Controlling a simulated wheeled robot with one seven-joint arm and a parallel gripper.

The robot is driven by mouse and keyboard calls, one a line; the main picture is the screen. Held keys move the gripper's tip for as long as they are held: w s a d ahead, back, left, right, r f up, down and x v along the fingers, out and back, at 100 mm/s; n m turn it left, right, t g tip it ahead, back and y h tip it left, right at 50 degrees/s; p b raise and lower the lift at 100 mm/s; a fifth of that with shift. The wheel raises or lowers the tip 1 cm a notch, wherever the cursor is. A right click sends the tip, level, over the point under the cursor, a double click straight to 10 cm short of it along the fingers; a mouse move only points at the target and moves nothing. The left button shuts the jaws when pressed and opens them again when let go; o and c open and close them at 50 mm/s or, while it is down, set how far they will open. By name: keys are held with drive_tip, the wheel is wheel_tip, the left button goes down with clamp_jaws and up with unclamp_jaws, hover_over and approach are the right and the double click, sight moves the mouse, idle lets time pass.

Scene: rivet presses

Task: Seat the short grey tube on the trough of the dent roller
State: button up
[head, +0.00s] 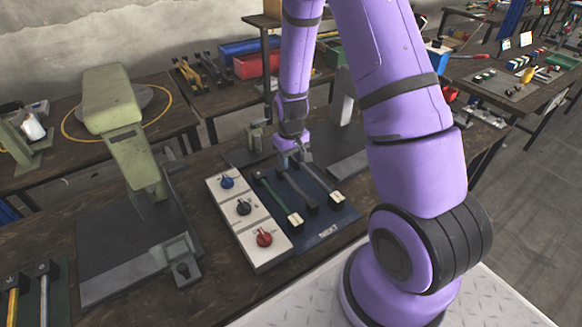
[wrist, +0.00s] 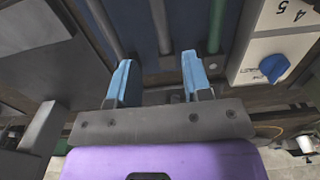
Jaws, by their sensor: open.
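A blue mat (head: 325,228) marked "NEXT" holds three tubes side by side: a green one (head: 274,198), a grey one (head: 297,192) in the middle and a light grey one (head: 321,182). The middle one looks like the short grey tube; it also shows in the wrist view (wrist: 160,22). My gripper (head: 293,160) is open and empty over the far end of the mat. In the wrist view its blue fingers (wrist: 158,82) are spread, with the middle tube lined up between them and apart from them. I cannot tell which machine is the dent roller; no trough is clear.
A control box (head: 243,208) with blue, black and red knobs stands left of the mat. A large green press (head: 135,150) stands further left on a dark plate. A small olive device (head: 256,136) stands behind the mat. More tubes (head: 42,292) lie at the lower left.

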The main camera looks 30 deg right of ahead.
drive_tip(key=s+a+r+t, duration=0.1)
drive_tip(key=s+a+r, duration=0.15)
drive_tip(key=r, duration=0.95)
drive_tip(key=s+a+r+t, duration=0.2)
drive_tip(key=s+r, duration=0.1)
drive_tip(key=r, duration=1)
drive_tip(key=s+a+r+t, duration=0.1)
drive_tip(key=s+r, duration=0.5)
drive_tip(key=s, duration=0.3)
drive_tip(key=s+a+r+t, duration=0.1)
drive_tip(key=s+r, duration=0.6)
drive_tip(key=s, duration=0.2)
drive_tip(key=shift+s+a, duration=0.15)
drive_tip(key=shift+a, duration=0.1)
drive_tip(key=shift+o, duration=0.5)
drive_tip(key=shift+r, duration=0.1)
